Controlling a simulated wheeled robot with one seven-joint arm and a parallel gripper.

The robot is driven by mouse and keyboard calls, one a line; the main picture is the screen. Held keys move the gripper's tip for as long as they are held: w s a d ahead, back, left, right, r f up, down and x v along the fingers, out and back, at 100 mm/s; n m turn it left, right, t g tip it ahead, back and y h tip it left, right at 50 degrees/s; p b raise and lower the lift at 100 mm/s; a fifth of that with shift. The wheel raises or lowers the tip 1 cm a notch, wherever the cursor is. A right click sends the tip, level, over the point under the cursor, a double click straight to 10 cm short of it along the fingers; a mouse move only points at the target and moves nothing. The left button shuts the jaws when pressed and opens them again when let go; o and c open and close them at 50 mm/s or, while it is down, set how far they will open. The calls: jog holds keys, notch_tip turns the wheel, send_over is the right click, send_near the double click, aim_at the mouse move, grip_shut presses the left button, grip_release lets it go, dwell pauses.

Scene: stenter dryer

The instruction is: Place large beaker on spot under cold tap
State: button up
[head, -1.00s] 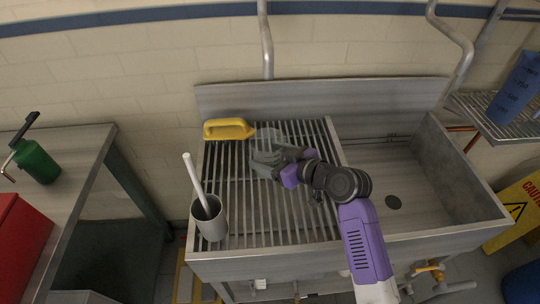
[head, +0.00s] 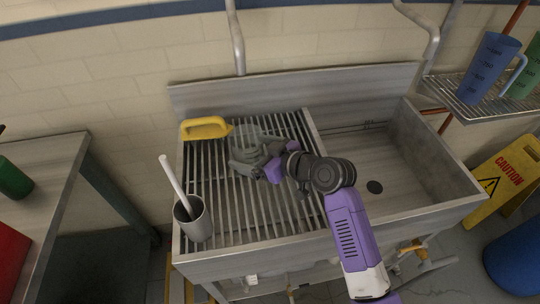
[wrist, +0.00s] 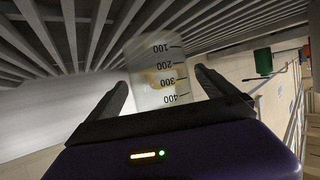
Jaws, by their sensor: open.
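The large beaker (head: 246,135) is clear and stands on the slatted drainboard, partly hidden behind my gripper. In the wrist view the beaker (wrist: 156,62) shows black marks from 100 to 400, with the 100 mark nearest the slats. My gripper (head: 250,158) is open at the beaker. In the wrist view its two fingers lie on either side of the beaker, and a gap shows at the left finger; contact at the right finger is unclear. A grey pipe (head: 237,45) comes down the wall behind the drainboard; whether it is the cold tap is unclear.
The sink basin (head: 385,160) on the right is empty. A blue jug (head: 488,68) stands on the wire shelf.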

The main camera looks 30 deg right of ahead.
jog(key=v, duration=1.1)
jog(key=shift+b, duration=0.45)
jog(key=w+d+r+m+t+h, duration=0.2)
jog(key=d+r+m+t+h, duration=0.1)
jog(key=d+r+m, duration=0.15)
jog(key=s+d+f+m+t+h, duration=0.1)
jog(key=s+d+f+m+h, duration=0.1)
jog(key=s+h, duration=0.35)
jog(key=s+a+f+y, duration=0.1)
jog(key=s+a, duration=0.2)
jog(key=s, duration=0.7)
jog(key=s+a+f+n+g+y, duration=0.1)
jog(key=s+a, duration=0.3)
jog(key=s, duration=0.5)
jog(key=s+a+f+n+y, duration=0.1)
jog(key=s+a, duration=0.2)
jog(key=s, duration=0.7)
jog(key=shift+s+a+f+g, duration=0.3)
jog(key=shift+a+g, duration=0.1)
